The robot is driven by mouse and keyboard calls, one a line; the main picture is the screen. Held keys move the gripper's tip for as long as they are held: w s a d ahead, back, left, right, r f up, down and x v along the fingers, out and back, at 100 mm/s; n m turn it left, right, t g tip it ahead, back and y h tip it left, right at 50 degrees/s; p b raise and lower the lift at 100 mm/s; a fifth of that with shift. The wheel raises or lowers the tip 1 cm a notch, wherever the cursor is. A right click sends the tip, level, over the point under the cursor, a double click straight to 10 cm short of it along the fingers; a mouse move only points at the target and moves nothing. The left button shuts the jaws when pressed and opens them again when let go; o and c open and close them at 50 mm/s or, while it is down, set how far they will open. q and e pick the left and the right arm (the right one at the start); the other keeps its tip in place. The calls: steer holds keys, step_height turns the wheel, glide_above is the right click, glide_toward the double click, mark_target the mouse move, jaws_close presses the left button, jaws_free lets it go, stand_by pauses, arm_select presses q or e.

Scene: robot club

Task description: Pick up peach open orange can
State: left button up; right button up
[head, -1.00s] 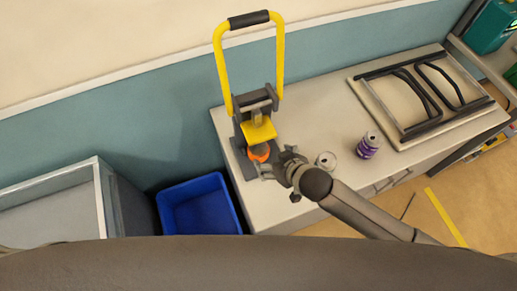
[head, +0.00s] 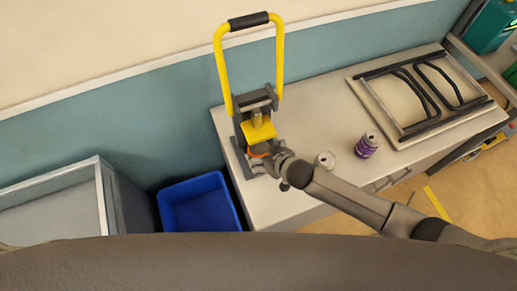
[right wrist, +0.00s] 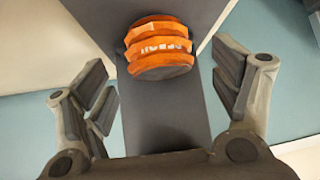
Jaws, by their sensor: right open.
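The orange can (head: 257,153) sits at the base of the yellow-handled press (head: 258,131), mostly hidden by the press head and my gripper. In the right wrist view the orange can (right wrist: 160,48) looks squashed short, with folded ridges and pale lettering, against a dark grey plate. My right gripper (head: 260,165) is at the press base, right by the can. In the right wrist view my right gripper (right wrist: 165,85) is open and empty, one finger on each side, with the can ahead between them. My left gripper is not in view.
A pale can (head: 325,160) and a purple can (head: 367,144) stand on the white table (head: 310,115) right of the press. A folded frame panel (head: 400,122) lies farther right. A blue bin (head: 198,203) stands on the floor left of the table.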

mark_target(263, 153)
steer(key=shift+p+x, duration=0.3)
steer(key=shift+x, duration=1.95)
steer(key=shift+d, duration=0.1)
steer(key=c, duration=0.9)
